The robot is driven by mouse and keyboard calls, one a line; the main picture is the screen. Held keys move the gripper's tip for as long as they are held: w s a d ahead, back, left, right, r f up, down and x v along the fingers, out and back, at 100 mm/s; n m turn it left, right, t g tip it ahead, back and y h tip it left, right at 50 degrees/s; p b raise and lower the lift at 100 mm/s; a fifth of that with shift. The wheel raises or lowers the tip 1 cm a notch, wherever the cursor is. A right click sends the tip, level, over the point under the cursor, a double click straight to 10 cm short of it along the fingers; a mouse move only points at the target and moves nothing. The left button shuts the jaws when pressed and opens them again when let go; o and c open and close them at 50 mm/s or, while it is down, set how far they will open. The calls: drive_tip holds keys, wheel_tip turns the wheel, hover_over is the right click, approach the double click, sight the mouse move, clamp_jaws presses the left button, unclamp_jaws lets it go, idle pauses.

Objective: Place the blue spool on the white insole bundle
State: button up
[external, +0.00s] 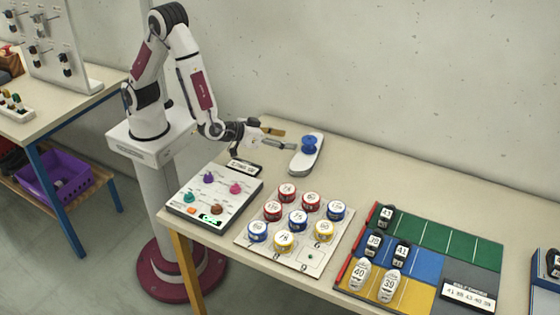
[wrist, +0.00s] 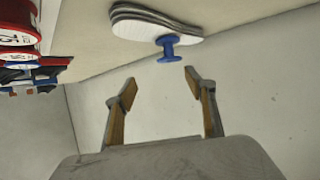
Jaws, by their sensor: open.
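The blue spool (external: 309,144) stands on the white insole bundle (external: 302,163) near the back of the table. In the wrist view the blue spool (wrist: 168,47) is against the white face of the insole bundle (wrist: 140,27), towards its rounded end. My gripper (external: 286,140) is open and empty, just left of the spool and apart from it. In the wrist view my gripper's two fingers (wrist: 158,88) are spread with a clear gap between them, and the spool lies beyond the fingertips.
A control panel (external: 196,213) and a board (external: 245,239) with several round tins are at the table's front left. A coloured mat (external: 425,262) with several shoe-shaped pieces lies at the right. The table behind the tins and right of the bundle is clear.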

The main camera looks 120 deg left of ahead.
drive_tip(key=w+d+r+m+t+h, duration=0.25)
drive_tip(key=d+r+h, duration=0.35)
drive_tip(key=d+r, duration=0.3)
drive_tip(key=s+d+r+m+h, duration=0.4)
drive_tip(key=s+d+r+h, duration=0.1)
drive_tip(key=s+d+r, duration=0.1)
drive_tip(key=s+a+m+g, duration=0.2)
drive_tip(key=s, duration=1.2)
drive_tip(key=s+a+r+m+g, duration=0.1)
drive_tip(key=s+a+m+g, duration=0.1)
drive_tip(key=s, duration=1.1)
drive_tip(key=shift+s+r+g+y, duration=0.3)
drive_tip(key=shift+s+g+y, duration=0.05)
drive_tip(key=shift+g+y, duration=0.1)
drive_tip(key=shift+a+m, duration=0.1)
drive_tip(key=shift+m, duration=0.15)
